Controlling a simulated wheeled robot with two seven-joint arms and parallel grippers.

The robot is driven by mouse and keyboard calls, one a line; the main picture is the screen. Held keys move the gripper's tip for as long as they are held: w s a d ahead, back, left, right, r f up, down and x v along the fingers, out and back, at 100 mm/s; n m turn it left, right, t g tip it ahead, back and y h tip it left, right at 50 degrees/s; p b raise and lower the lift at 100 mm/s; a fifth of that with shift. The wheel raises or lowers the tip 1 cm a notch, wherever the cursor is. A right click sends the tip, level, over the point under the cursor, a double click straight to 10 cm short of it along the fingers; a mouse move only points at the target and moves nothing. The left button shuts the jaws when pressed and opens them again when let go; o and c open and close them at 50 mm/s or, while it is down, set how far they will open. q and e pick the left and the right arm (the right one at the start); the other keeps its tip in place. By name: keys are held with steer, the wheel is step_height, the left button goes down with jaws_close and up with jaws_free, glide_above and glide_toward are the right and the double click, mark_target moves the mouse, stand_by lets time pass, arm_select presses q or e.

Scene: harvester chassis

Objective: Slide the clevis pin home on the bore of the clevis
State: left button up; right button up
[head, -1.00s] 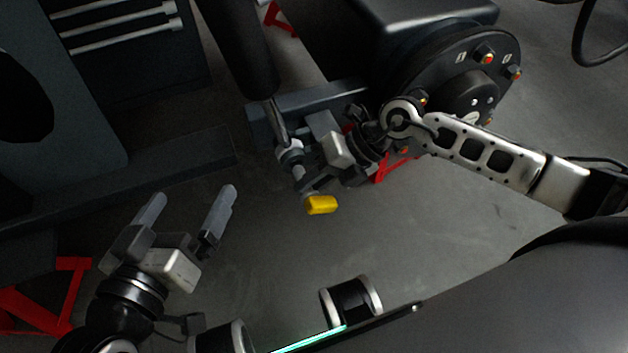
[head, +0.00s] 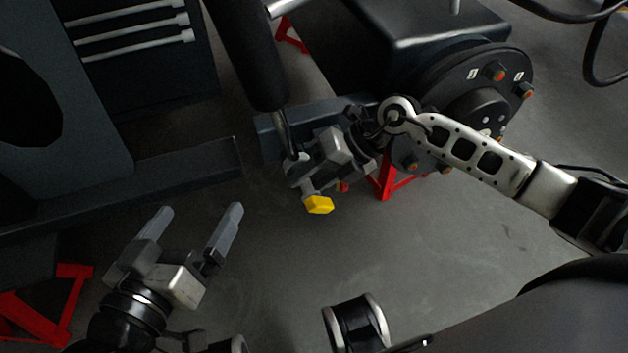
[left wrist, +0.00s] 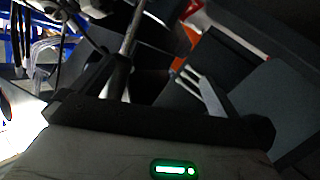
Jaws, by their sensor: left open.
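The clevis pin shows as a yellow head (head: 319,205) with a short grey shank, in the middle of the head view. My right gripper (head: 304,178) is closed around the shank, and the yellow head sticks out below its fingers. The clevis (head: 296,157) is at the lower end of the cylinder rod, directly beside the right gripper's fingers, which partly cover it. The bore is hidden, so I cannot tell how far the pin is in it. My left gripper (head: 203,212) is open and empty at the lower left, well apart from the clevis.
The black cylinder (head: 246,60) and its rod come down from the top. A round hub with studs (head: 475,100) is behind my right arm. Red stands (head: 392,180) are on the floor. The floor between my grippers is clear.

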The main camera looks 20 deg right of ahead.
mark_target(308, 182)
stand_by(0.3)
steer(key=p+v, duration=0.1)
steer(key=v, duration=0.3)
steer(key=shift+d+r+p, duration=0.25)
steer(key=shift+r+p, duration=0.05)
steer(key=shift+p, duration=0.05)
arm_select(q)
steer(key=shift+s+a+f+m+g+y+p, duration=0.25)
steer(key=shift+a+f+m+g+y+p, duration=0.45)
steer(key=shift+p, duration=0.55)
arm_select(e)
steer(key=v, duration=1.1)
